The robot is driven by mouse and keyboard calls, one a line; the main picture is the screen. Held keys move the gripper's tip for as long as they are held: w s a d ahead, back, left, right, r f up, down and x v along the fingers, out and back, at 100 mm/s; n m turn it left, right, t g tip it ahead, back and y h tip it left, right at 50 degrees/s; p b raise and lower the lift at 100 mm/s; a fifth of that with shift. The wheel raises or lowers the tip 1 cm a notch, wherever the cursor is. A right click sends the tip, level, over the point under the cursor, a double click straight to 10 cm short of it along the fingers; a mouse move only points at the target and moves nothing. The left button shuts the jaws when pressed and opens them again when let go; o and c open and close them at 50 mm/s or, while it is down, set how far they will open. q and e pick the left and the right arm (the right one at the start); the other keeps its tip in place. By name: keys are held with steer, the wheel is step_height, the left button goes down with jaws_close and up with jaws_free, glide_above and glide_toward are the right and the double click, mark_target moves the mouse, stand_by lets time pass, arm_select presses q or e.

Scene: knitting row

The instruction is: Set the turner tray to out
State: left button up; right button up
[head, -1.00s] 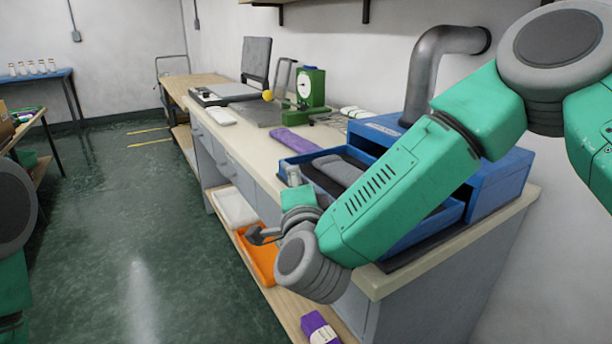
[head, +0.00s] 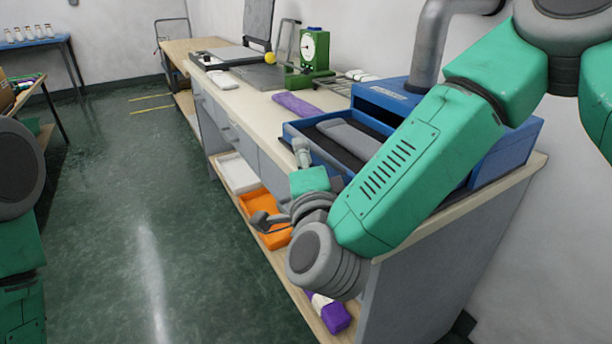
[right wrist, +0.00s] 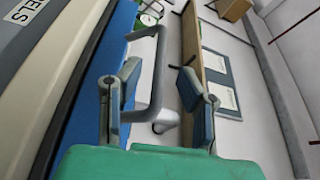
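The blue turner tray (head: 292,130) sits on the worktop in front of its blue housing (head: 515,150). It stands out from the housing and has a grey roll in it. My forearm hides its near side. My right gripper (head: 302,150) is upright beside the tray's front left corner. In the right wrist view its two fingers (right wrist: 160,76) are apart. A grey U-shaped bar (right wrist: 157,75) shows between them against a blue face (right wrist: 85,80). I cannot tell whether they touch it. At the left edge of the head view only part of my left arm shows.
A green dial scale (head: 308,52) and a purple cloth (head: 296,104) are further along the worktop. A white bin (head: 238,172) and an orange bin (head: 262,205) are on the low shelf, with a purple bundle (head: 335,318) nearer. The green floor (head: 120,200) to the left is clear.

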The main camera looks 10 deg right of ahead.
steer(key=s, duration=0.6)
steer(key=shift+s+a+f, duration=0.3)
steer(key=shift+s, duration=0.05)
steer(key=shift+d, duration=0.1)
steer(key=s+d+f+n+g+y+p, duration=0.1)
steer(key=s+d+f+n+g, duration=0.2)
steer(key=f, duration=0.5)
steer(key=s+d+f+n+g+y, duration=0.1)
steer(key=s+f+n+g, duration=0.25)
steer(key=f, duration=0.45)
steer(key=s+d+f+n+g+y+p, duration=0.1)
steer(key=s+d+f+n+g, duration=0.15)
steer(key=f+n, duration=0.4)
steer(key=s+d+f+n+g+h, duration=0.1)
steer(key=s+d+f+n+g, duration=0.1)
steer(key=s+d+f+g, duration=0.2)
steer(key=s+d+f+n+g+h+p, duration=0.1)
steer(key=s+d+f+g, duration=0.4)
steer(key=s, duration=0.8)
steer(key=d+f+n, duration=0.1)
steer(key=d+f, duration=0.1)
steer(key=d, duration=0.2)
steer(key=shift+s+d, duration=0.3)
steer(key=shift+d, duration=0.05)
